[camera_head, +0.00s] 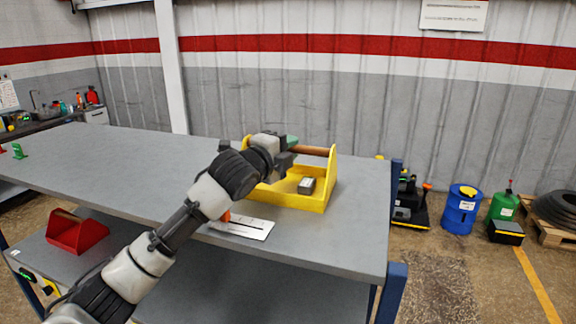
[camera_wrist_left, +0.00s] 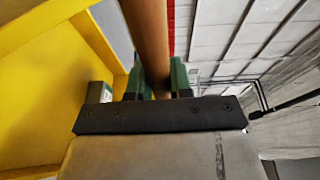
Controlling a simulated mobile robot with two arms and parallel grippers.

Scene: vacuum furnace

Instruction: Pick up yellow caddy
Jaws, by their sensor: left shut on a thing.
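The yellow caddy (camera_head: 298,199) stands on the grey table, toward its right end. It has a brown wooden bar handle (camera_head: 314,150) between its raised ends. A small grey and white box (camera_head: 306,185) lies inside it. My left gripper (camera_head: 291,148) is at the handle, and part of the caddy is hidden behind my left arm. In the left wrist view the green-padded fingers of the gripper (camera_wrist_left: 159,82) are on either side of the brown handle (camera_wrist_left: 148,40), shut on it. The yellow wall (camera_wrist_left: 50,90) fills the left of that view. My right gripper is not in view.
The grey table (camera_head: 150,165) is mostly clear to the left. A flat metal plate (camera_head: 245,227) lies in front of the caddy. A red caddy (camera_head: 76,232) sits on a lower surface. A blue drum (camera_head: 461,210) and green can (camera_head: 503,206) stand on the floor at right.

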